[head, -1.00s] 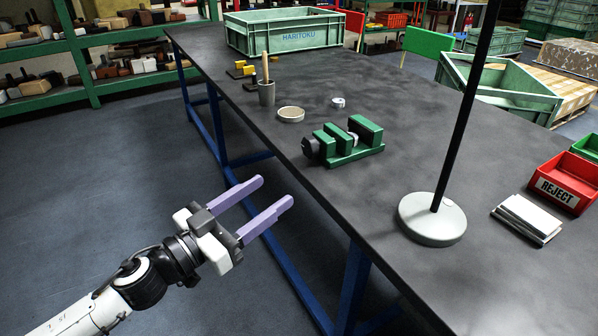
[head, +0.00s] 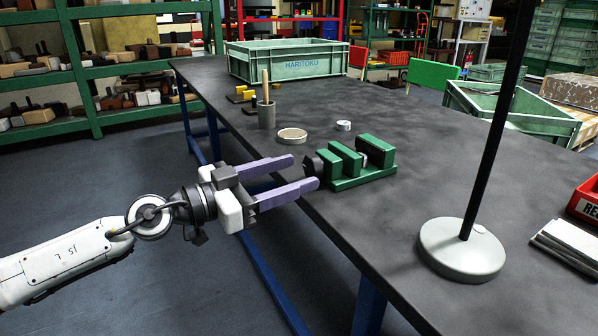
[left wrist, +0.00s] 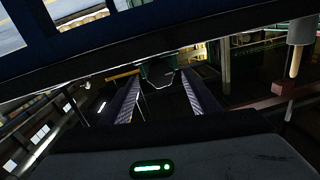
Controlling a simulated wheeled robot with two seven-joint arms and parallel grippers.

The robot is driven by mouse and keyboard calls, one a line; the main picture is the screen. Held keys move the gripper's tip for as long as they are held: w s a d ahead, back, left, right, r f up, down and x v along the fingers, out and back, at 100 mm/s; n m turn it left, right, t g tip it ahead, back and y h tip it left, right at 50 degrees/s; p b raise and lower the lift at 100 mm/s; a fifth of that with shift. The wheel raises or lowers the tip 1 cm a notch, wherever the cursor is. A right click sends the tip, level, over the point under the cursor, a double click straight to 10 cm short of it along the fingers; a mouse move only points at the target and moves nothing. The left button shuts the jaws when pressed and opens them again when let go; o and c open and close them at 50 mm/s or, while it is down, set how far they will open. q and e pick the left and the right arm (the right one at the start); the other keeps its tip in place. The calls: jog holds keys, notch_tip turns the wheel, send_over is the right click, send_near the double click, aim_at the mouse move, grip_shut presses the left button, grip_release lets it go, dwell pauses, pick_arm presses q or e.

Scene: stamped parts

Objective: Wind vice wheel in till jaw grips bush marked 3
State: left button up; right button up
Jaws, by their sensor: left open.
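The green vice (head: 368,181) lies on the bench near its front edge. Its dark wheel (head: 312,166) is on the left end, facing my arm. A small grey piece (head: 364,158) shows between the jaws, mostly hidden; no number is readable on it. My left gripper (head: 304,172) is open and empty, with its two lilac fingers pointing at the wheel and the tips close by it. I cannot tell whether they touch it. In the left wrist view the dark green end of the vice (left wrist: 158,72) shows between and beyond the fingers. My right gripper is out of view.
A small white ring (head: 343,125), a shallow round dish (head: 292,135) and a grey pot (head: 266,116) with a wooden handle stand behind the vice. A lamp base (head: 461,250) with a black pole stands to the right. A green crate (head: 288,66) sits at the far end.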

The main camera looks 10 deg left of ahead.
pick_arm(q)
jog(key=shift+x, duration=1.05)
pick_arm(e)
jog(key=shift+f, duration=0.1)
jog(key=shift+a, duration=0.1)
pick_arm(q)
jog(key=c, duration=1)
jog(key=shift+m+p, duration=0.3)
jog(key=shift+p, duration=0.05)
jog(key=shift+c, duration=0.2)
jog(key=shift+m, duration=0.3)
jog(key=m+p, duration=0.2)
jog(key=shift+m, duration=0.4)
jog(key=shift+f+m+p, duration=0.1)
jog(key=shift+m+p, duration=0.35)
jog(key=shift+m, duration=0.45)
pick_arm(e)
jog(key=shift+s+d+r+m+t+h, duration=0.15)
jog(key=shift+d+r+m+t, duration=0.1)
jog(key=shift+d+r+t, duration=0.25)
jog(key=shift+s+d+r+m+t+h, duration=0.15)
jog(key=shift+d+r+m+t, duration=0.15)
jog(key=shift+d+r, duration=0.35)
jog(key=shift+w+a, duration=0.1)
